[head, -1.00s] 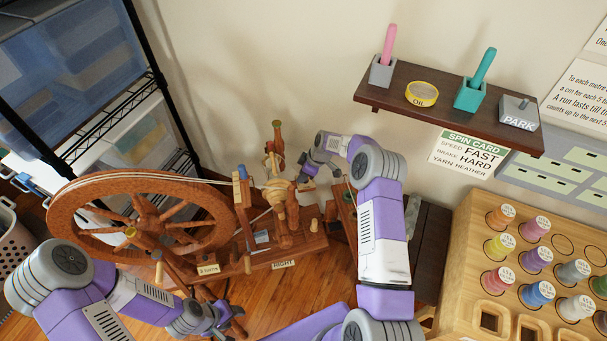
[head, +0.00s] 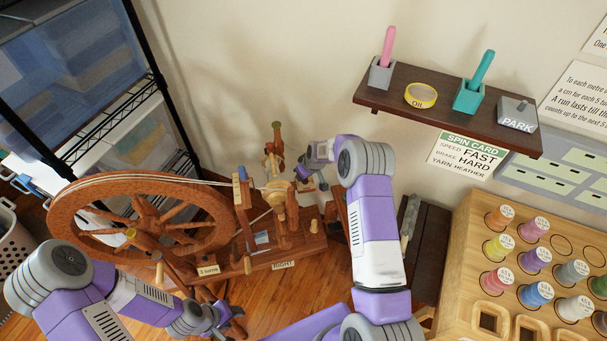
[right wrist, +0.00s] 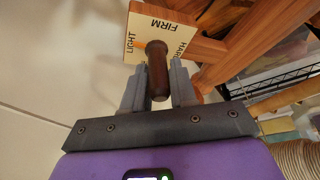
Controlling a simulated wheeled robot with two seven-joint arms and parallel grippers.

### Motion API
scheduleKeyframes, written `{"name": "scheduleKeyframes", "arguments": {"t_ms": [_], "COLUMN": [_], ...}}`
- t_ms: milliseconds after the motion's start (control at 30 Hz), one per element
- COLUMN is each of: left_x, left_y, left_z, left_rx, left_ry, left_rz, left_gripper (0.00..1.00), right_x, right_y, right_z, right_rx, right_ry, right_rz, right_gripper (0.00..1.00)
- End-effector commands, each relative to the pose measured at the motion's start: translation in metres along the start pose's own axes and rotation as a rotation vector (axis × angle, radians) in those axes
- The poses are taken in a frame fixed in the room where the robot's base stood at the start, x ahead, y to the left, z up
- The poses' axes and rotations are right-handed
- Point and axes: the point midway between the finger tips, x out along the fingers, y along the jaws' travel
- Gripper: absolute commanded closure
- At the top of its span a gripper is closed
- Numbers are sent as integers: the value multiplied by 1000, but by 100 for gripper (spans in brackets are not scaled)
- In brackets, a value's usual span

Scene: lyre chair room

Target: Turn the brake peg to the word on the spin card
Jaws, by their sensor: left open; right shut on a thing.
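The spin card (head: 467,155) on the wall reads SPEED FAST, BRAKE HARD, YARN HEATHER. In the right wrist view the brake peg (right wrist: 157,72), a dark brown rounded handle, stands in front of a pale plate (right wrist: 138,48) lettered LIGHT at left, FIRM at top and HARD at right. My right gripper (right wrist: 158,85) is shut on the peg, one finger on each side. Which word the peg marks I cannot tell. In the head view my right gripper (head: 303,173) is small beside the spinning wheel's upright parts. My left gripper (head: 222,322) is open and empty at the bottom.
The spinning wheel (head: 72,225) fills the left middle. A dark shelf (head: 440,108) with an oil tin (head: 420,95) and holders hangs above right. A wooden spool rack (head: 462,255) is at right, a wire shelving rack (head: 150,95) at upper left.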

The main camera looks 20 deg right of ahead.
Motion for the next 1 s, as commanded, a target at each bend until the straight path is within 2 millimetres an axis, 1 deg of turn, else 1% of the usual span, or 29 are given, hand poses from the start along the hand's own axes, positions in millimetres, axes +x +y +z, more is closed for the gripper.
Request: {"name": "scheduleKeyframes", "arguments": {"t_ms": [200,500,700,1000], "left_x": [-4,-7,-8,-9], "left_y": [2,3,3,3], "left_z": [0,0,0,0], "left_rx": [0,0,0,0], "left_ry": [0,0,0,0], "left_rz": [0,0,0,0], "left_gripper": [52,52,52,52], "right_x": [-1,0,0,0], "right_y": [0,2,3,3], "right_z": [0,0,1,1], "right_rx": [168,340,397,421], "right_ry": [-2,-1,-2,-2], "right_rz": [72,141,165,173], "right_gripper": [100,100,100,100]}}
